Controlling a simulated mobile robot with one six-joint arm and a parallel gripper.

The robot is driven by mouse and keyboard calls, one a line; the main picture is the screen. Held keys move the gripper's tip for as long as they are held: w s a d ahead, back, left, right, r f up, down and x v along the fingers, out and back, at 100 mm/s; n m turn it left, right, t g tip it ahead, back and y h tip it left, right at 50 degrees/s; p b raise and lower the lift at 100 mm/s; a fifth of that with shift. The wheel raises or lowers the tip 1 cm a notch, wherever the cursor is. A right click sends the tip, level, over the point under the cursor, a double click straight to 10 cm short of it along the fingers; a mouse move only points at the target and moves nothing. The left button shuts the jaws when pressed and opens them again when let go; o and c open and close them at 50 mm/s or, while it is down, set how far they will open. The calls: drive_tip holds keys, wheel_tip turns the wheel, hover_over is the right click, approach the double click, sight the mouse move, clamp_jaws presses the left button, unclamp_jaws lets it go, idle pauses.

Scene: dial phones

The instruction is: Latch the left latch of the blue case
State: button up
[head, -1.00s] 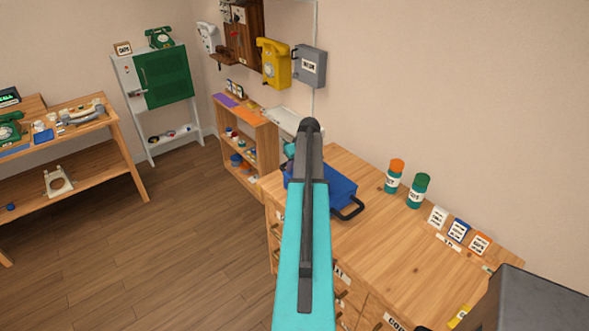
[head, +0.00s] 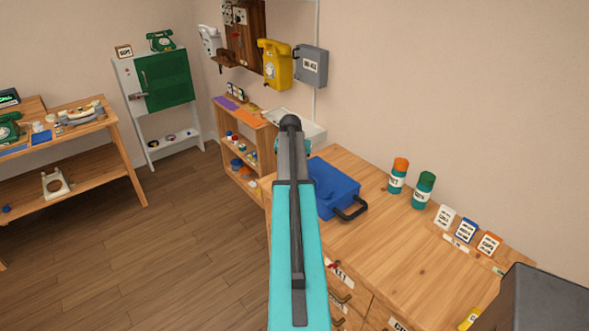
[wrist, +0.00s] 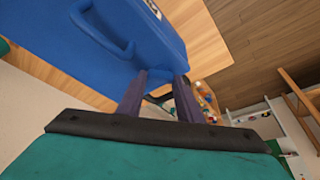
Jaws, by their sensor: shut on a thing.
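The blue case (head: 335,187) lies on the wooden workbench, near its left end, with its black handle (head: 352,209) toward the front right. In the head view my arm covers its left part and hides my gripper. In the wrist view the case (wrist: 135,45) fills the upper left, with a blue loop-shaped part on its face. My gripper (wrist: 162,80) has its two dark fingers at the lower edge of the case, near a corner, with a small gap between them. They are shut on part of the case. I cannot make out the left latch itself or its state.
Two teal canisters (head: 398,176) (head: 423,190) and small label cards (head: 466,230) stand to the right on the workbench (head: 400,250). A dark grey box (head: 540,300) is at the lower right. A low shelf (head: 240,140) stands behind. The bench middle is clear.

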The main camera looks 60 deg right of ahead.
drive_tip(key=m, duration=0.1)
drive_tip(key=m+g+b, duration=0.1)
drive_tip(key=m, duration=0.1)
drive_tip(key=m+b, duration=0.1)
drive_tip(key=shift+w+f+g, duration=0.15)
drive_tip(key=shift+w+g, duration=0.15)
drive_tip(key=shift+g, duration=0.1)
drive_tip(key=shift+w+m+g+b, duration=0.1)
drive_tip(key=shift+m+g+b, duration=0.4)
drive_tip(key=shift+m, duration=0.6)
drive_tip(key=shift+m+g+b, duration=0.2)
drive_tip(key=shift+m+b, duration=0.5)
drive_tip(key=shift+m, duration=0.4)
drive_tip(key=o, duration=1.1)
drive_tip(key=shift+a+r, duration=0.1)
drive_tip(key=shift+r, duration=0.15)
drive_tip(key=shift+b+v, duration=1.55)
drive_tip(key=shift+v, duration=5.25)
